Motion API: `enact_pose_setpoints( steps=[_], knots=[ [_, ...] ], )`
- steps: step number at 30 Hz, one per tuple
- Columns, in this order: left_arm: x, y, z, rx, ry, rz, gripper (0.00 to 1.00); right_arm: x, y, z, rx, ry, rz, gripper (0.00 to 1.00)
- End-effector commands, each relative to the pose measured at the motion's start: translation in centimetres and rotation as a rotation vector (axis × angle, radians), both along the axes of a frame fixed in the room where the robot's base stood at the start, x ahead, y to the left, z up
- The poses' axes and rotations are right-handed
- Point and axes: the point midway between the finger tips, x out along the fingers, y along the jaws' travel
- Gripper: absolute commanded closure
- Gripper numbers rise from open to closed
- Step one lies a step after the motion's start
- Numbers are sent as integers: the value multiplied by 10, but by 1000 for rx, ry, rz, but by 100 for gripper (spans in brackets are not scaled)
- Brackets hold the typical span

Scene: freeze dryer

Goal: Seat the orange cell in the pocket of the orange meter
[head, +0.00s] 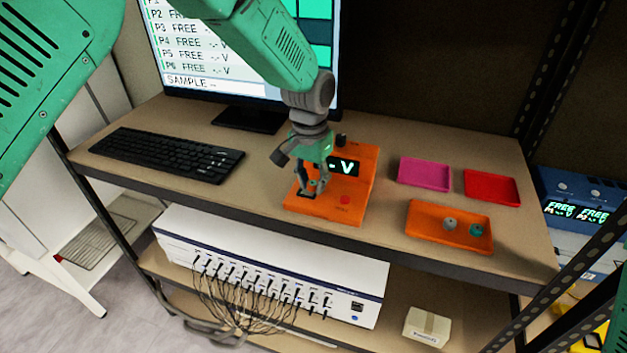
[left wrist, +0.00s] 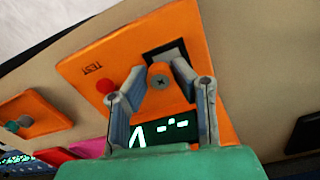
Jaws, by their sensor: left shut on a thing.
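The orange meter (head: 358,187) stands near the shelf's front edge, with a display reading "-.- V" and a red test button. It also shows in the left wrist view (left wrist: 185,30). Its dark square pocket (left wrist: 160,54) lies at one end. My left gripper (head: 311,190) points down over the pocket end. The cell overlaps the pocket's edge in that view. My right gripper is out of view.
An orange tray (head: 424,232) to the right holds a grey cell (head: 449,224) and a teal cell (head: 476,230). Pink (head: 425,174) and red (head: 492,187) trays behind it look empty. A keyboard (head: 167,154) and monitor (head: 250,117) stand left and behind.

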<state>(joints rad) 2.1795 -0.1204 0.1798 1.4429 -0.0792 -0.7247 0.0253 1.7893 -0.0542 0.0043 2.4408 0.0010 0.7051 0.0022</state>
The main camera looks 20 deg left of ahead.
Motion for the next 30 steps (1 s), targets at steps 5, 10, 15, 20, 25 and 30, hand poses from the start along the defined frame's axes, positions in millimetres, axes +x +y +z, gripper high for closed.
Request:
enact_pose_setpoints(
  steps=[5,10,15,20,25,30],
  knots=[
    [0,5,0,-2,0,1,98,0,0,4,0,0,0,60],
    [0,3,0,-1,0,1,98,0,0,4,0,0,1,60],
    [0,1,0,1,0,1,98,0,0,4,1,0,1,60],
    [0,-1,1,2,1,0,98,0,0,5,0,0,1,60],
    [0,-3,0,0,1,0,98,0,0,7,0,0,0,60],
    [0,-4,0,-1,0,1,98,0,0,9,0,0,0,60]
  ],
)
